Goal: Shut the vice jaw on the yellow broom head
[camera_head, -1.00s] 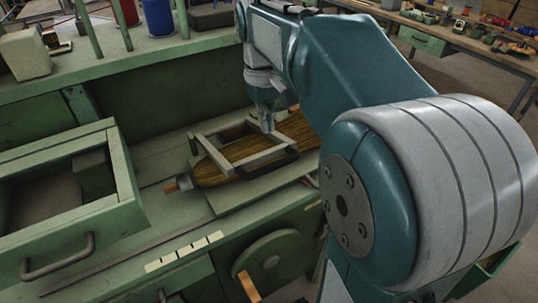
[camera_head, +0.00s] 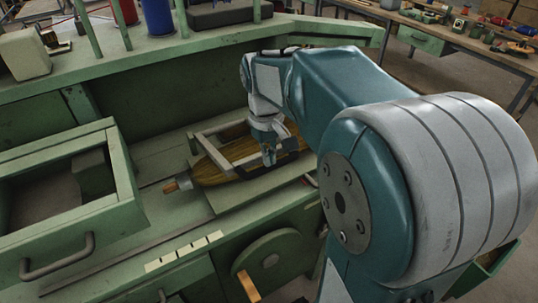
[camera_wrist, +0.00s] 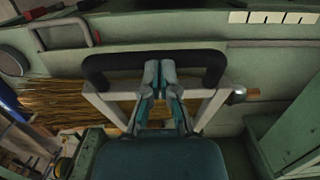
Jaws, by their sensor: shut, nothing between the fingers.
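The vice jaw is a pale rectangular frame (camera_head: 211,153) with a black handle, lying over the broom head on the bench. The yellow-brown broom head (camera_head: 208,174) lies flat under the frame, its stub end pointing left; its straw shows at the left in the wrist view (camera_wrist: 55,97). My gripper (camera_head: 270,160) is shut and empty, pointing down at the frame's near side. In the wrist view my fingertips (camera_wrist: 159,72) overlap the edge of the black handle (camera_wrist: 120,61); I cannot tell if they touch it. My gripper hides part of the frame and broom.
An open green drawer (camera_head: 130,178) stands left of the broom. A green shelf (camera_head: 205,42) with a blue can (camera_head: 157,18) and a pale container (camera_head: 25,54) runs along the back.

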